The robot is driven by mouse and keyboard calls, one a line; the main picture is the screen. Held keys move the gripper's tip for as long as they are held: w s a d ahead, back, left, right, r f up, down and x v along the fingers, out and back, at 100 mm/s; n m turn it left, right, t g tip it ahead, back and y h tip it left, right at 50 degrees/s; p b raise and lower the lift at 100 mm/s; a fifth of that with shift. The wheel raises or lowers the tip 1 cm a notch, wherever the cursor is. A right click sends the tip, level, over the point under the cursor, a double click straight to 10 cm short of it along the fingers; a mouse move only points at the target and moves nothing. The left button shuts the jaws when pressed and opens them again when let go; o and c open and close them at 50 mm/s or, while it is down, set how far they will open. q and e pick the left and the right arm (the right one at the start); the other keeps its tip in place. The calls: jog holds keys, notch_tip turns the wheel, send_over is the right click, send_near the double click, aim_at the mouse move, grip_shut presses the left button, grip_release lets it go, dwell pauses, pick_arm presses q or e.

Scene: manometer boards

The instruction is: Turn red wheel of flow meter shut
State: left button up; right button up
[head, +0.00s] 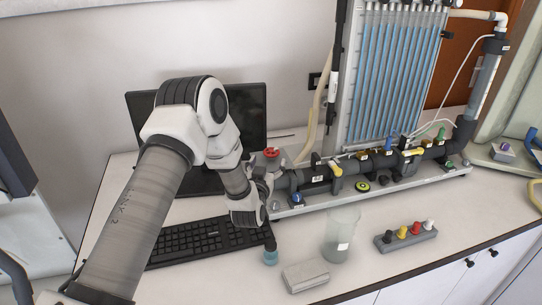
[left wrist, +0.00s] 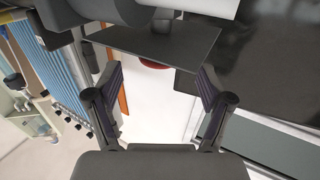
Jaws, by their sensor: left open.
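The red wheel (head: 271,153) sits on top of the left end of the flow meter's dark pipe (head: 312,173). My left gripper (head: 266,184) is just below and in front of the wheel in the head view, partly hidden by its own wrist. In the left wrist view, the left gripper (left wrist: 160,72) has its two fingers spread wide with nothing between them. A red rim, likely the wheel (left wrist: 154,65), shows beyond the fingertips, mostly covered by a dark flat plate. I cannot tell any contact. My right gripper is not in view.
A blue-tubed manometer board (head: 396,75) stands behind the pipe. A monitor (head: 245,105) and keyboard (head: 190,240) lie left. A clear beaker (head: 341,238), a grey box (head: 305,276) and a block with coloured knobs (head: 407,240) stand in front. Free tabletop (head: 455,215) lies right.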

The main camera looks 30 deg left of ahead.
aim_at(270, 155)
pick_arm(q)
jog(key=w, duration=0.1)
jog(key=w+a, duration=0.1)
jog(key=w+r+p, duration=0.1)
jog(key=shift+w+a, duration=0.15)
jog(key=shift+w+a+f, duration=0.2)
jog(key=shift+w+f, duration=0.15)
jog(key=shift+w, duration=0.15)
jog(key=shift+s+r, duration=0.1)
jog(key=shift+s, duration=0.05)
jog(key=c, duration=1.2)
jog(key=shift+o, duration=0.2)
jog(key=shift+h, duration=0.3)
